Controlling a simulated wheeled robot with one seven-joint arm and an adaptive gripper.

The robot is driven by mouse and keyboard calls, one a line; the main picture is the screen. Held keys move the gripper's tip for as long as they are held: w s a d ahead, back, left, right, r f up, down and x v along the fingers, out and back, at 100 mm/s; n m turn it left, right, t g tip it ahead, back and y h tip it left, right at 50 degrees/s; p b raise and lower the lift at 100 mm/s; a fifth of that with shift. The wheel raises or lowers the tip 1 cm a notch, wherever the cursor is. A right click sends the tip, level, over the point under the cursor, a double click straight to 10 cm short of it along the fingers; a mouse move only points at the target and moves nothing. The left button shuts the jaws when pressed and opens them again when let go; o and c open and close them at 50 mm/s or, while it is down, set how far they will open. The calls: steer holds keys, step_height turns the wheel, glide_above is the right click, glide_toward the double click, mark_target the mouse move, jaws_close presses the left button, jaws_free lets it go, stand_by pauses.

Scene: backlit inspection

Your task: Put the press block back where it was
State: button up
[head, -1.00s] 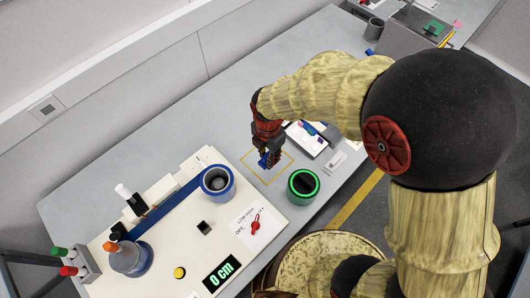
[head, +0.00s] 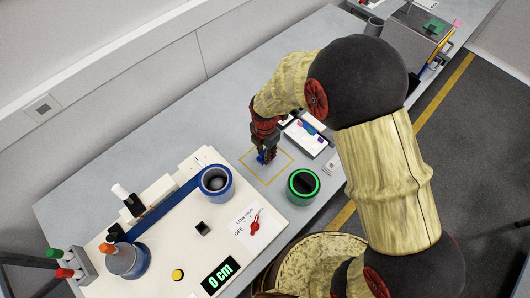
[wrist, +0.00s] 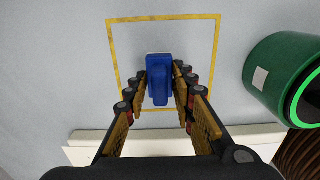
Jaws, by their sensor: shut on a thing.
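The press block is a small blue piece (wrist: 159,80) between my fingertips in the wrist view. Only a bit of the blue block (head: 262,158) shows in the head view, the rest being behind my gripper (head: 266,155). My gripper (wrist: 160,88) is shut on the block, with one finger on each side. The block is over the lower part of a yellow outlined square (wrist: 112,58) on the grey table; the outline also shows in the head view (head: 278,178). I cannot tell whether the block touches the table.
A dark green cylinder with a bright green ring (head: 304,186) stands right of the square; it also shows in the wrist view (wrist: 272,68). A white board (head: 190,262) with a blue-grey cup (head: 215,183) lies to the left. A white tray (head: 308,140) lies behind.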

steer(key=shift+f, duration=0.1)
steer(key=o, duration=1)
step_height(320, 180, up, 12)
steer(key=shift+r+p, duration=0.15)
steer(key=shift+p, duration=0.6)
